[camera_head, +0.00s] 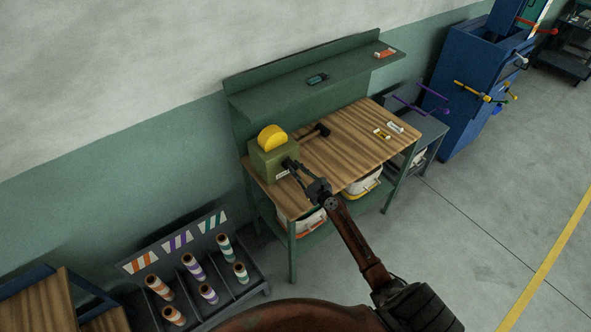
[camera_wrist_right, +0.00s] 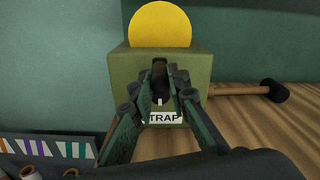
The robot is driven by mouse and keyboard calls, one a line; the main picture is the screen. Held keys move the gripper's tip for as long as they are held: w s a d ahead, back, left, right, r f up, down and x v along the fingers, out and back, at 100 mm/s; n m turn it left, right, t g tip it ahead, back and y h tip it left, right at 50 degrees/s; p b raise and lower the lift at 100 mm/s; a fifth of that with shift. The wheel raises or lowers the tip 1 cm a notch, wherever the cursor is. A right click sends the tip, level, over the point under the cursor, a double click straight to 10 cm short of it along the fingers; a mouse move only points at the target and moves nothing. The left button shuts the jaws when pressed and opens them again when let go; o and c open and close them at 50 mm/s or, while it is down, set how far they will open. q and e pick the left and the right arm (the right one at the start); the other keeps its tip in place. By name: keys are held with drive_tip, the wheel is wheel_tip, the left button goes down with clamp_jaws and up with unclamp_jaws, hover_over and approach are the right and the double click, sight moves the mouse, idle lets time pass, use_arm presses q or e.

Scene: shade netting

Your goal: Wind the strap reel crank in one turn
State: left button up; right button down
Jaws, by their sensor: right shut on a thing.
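The strap reel is an olive green box (camera_head: 262,162) with a yellow disc (camera_head: 272,138) on top, at the left end of the wooden bench top. It also shows in the right wrist view as a green box (camera_wrist_right: 195,68) with a yellow disc (camera_wrist_right: 160,25) and a label reading "TRAP". My right gripper (camera_head: 291,167) is at the front face of the box. In the right wrist view its fingers (camera_wrist_right: 160,90) close on a dark crank handle (camera_wrist_right: 160,70), which they partly hide. My left gripper is not in view.
A dark mallet (camera_head: 320,130) lies on the bench (camera_head: 345,140) right of the reel. Small items (camera_head: 382,134) lie at the bench's right end. A rack of striped rolls (camera_head: 245,290) stands on the floor at lower left. Open floor (camera_head: 470,220) lies to the right.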

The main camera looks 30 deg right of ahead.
drive_tip(key=shift+d, duration=0.1)
drive_tip(key=c, duration=1.8)
unclamp_jaws()
drive_tip(key=shift+c, duration=0.2)
drive_tip(key=s, duration=1.2)
drive_tip(key=shift+d, duration=0.4)
